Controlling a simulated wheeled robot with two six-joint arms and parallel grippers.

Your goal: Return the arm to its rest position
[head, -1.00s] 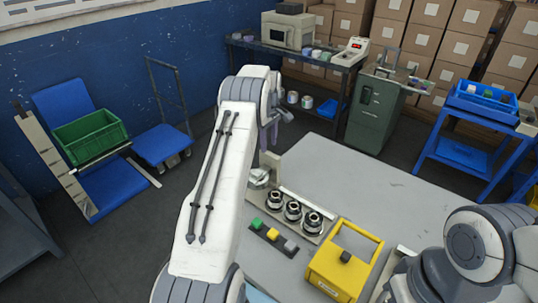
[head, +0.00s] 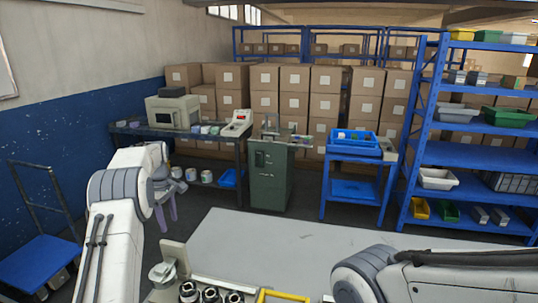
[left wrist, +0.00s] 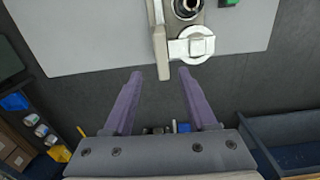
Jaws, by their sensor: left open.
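My left arm comes in from the left in the head view. Its gripper (head: 166,212) hangs beside the grey work table (head: 300,245), with purple fingers pointing down. In the left wrist view the left gripper (left wrist: 160,74) has its two fingers spread wide with nothing between them. Beyond the fingertips is a light bracket with a round white part (left wrist: 192,46) at the table's edge. My right arm shows at the lower right of the head view, but its gripper is out of the picture.
Several dark round parts (head: 210,295) stand at the table's near edge, beside a yellow frame (head: 283,296). A green cabinet (head: 270,178), a blue cart (head: 355,190) and a blue shelf rack (head: 470,155) stand behind. A blue trolley (head: 38,262) is at left. Much of the tabletop is bare.

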